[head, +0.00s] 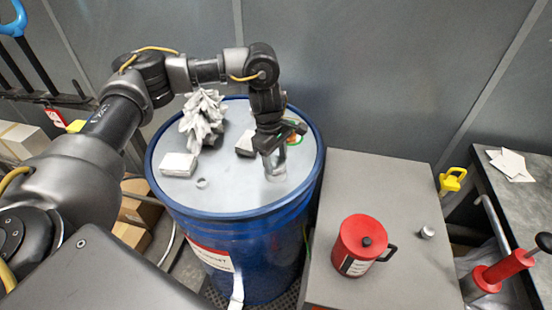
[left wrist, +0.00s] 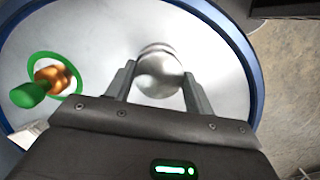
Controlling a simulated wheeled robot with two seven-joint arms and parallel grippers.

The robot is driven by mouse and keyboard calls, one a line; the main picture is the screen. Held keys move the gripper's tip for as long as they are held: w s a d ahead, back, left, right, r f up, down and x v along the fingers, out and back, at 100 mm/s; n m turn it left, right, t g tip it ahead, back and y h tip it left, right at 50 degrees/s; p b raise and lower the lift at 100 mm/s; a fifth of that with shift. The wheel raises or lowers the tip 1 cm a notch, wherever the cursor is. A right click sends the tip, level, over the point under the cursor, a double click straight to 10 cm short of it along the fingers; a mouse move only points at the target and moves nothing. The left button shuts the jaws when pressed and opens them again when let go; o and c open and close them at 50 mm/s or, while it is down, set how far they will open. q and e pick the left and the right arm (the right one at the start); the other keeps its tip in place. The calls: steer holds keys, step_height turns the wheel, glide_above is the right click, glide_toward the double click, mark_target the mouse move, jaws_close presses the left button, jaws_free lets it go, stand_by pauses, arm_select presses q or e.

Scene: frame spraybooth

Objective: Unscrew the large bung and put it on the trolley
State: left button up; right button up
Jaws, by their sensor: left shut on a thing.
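The blue drum (head: 235,255) stands upright with a pale metal top. My left gripper (head: 275,160) points down over the right part of the drum top. In the left wrist view its two fingers (left wrist: 158,88) are shut on a round silver bung (left wrist: 160,70). The bung (head: 276,174) is partly visible below the fingers in the head view. I cannot tell whether it is seated in the lid or lifted slightly. The grey-topped trolley (head: 385,185) stands right of the drum. My right gripper is not in view.
The trolley carries a red can (head: 358,248) and a small silver cap (head: 427,232); its back half is clear. A crumpled white cloth (head: 202,120), a white block (head: 178,164) and a small ring (head: 202,183) are on the drum. A brass fitting (left wrist: 52,76) with green ring sits beside my gripper.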

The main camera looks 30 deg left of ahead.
arm_select(q)
steer(key=n+p, duration=0.1)
steer(key=n, duration=0.2)
steer(key=shift+s, duration=0.1)
steer(key=shift+n+t, duration=0.3)
steer(key=shift+n, duration=0.4)
steer(key=n+p, duration=0.1)
steer(key=n, duration=0.2)
steer(key=shift+r+p, duration=0.15)
steer(key=shift+p, duration=0.2)
steer(key=shift+n, duration=0.5)
steer(key=shift+f+n+t+y, duration=0.2)
steer(key=shift+n+t+y, duration=0.1)
